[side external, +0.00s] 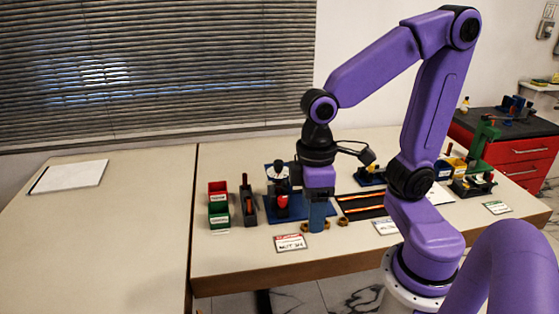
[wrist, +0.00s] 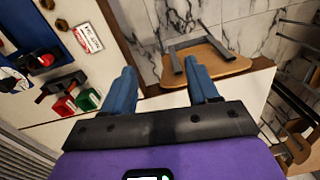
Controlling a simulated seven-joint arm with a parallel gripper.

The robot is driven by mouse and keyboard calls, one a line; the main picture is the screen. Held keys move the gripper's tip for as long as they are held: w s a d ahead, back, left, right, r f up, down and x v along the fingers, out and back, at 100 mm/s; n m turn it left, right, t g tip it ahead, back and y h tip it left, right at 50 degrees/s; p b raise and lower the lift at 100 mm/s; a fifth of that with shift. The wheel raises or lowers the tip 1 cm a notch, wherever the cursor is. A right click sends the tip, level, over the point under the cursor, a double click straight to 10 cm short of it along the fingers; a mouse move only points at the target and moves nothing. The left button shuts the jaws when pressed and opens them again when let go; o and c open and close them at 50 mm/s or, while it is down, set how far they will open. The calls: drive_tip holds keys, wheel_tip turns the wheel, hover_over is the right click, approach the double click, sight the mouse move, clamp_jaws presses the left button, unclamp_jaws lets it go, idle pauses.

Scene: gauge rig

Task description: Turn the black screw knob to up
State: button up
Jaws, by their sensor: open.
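The gauge rig stands on a blue base plate (side external: 282,217) left of my gripper in the side view. It has a white dial face, red parts and dark round parts. I cannot tell for certain which dark part is the black screw knob, or which way it points. In the wrist view the blue plate (wrist: 72,43) is at the upper left, with the rig partly cut off by the left edge. My gripper (side external: 317,222) has blue fingers pointing down beside the rig, apart from it. In the wrist view my gripper (wrist: 161,80) is open, with nothing between the fingers.
A red bin (side external: 218,187), a green bin (side external: 218,211) and a black holder (side external: 247,208) stand left of the rig. A label card (side external: 290,243) lies in front, with brass nuts (side external: 342,221) near my gripper. A striped black mat (side external: 362,206) is at right. The left table is mostly clear.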

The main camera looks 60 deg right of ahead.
drive_tip(key=w+d+r+m, duration=0.25)
drive_tip(key=w+m, duration=0.55)
drive_tip(key=w, duration=0.4)
drive_tip(key=m+t+y, duration=0.1)
drive_tip(key=m+y, duration=0.3)
drive_tip(key=m, duration=1.6)
hover_over(279, 161)
drive_tip(key=s+d, duration=0.2)
drive_tip(key=d, duration=0.5)
drive_tip(key=shift+m, duration=0.3)
drive_tip(key=x, duration=1.7)
drive_tip(key=shift+w+a, duration=0.25)
drive_tip(key=shift+w, duration=0.15)
drive_tip(key=c, duration=1)
